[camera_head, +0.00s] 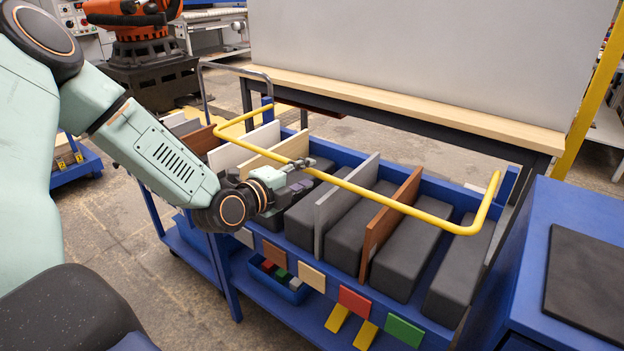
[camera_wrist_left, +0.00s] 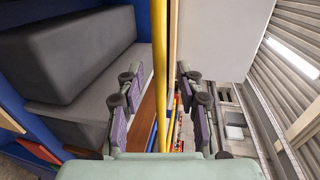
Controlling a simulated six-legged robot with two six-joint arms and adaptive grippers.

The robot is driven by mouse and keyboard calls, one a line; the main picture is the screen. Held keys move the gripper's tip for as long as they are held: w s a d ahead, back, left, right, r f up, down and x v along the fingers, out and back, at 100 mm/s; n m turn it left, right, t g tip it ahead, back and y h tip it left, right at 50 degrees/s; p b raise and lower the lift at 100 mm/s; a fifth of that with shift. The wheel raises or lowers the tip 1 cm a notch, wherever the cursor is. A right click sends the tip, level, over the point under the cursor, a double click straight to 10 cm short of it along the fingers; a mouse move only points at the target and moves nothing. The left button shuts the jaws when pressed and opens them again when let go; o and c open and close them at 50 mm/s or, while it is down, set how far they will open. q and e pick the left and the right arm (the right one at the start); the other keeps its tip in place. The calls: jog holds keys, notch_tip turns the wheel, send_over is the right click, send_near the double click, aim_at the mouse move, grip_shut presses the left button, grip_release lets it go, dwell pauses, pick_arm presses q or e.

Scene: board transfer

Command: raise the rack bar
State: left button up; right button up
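The rack bar is a yellow bent tube (camera_head: 402,207) that runs above the blue rack (camera_head: 432,187), its ends bent back toward the far side. My left gripper (camera_head: 298,174) is at the middle of the bar's near stretch. In the left wrist view the bar (camera_wrist_left: 160,60) runs lengthwise between the two open fingers (camera_wrist_left: 160,95), with a gap visible on each side. Whether the bar lies fully at fingertip depth cannot be told. My right gripper is not in view.
The rack holds dark grey blocks (camera_head: 408,258) and upright boards, among them a brown one (camera_head: 390,226) and a grey one (camera_head: 345,205). A wood-edged table (camera_head: 420,108) stands close behind. A blue cabinet (camera_head: 575,215) stands at right.

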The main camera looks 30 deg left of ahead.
aim_at(310, 173)
pick_arm(q)
jog(key=shift+w+d+f+b, duration=0.15)
jog(key=shift+w+f+b, duration=0.15)
jog(key=shift+w, duration=0.2)
jog(key=shift+b+x, duration=0.45)
jog(key=shift+x, duration=0.5)
jog(key=shift+w+r, duration=0.15)
jog(key=shift+w, duration=0.05)
grip_shut()
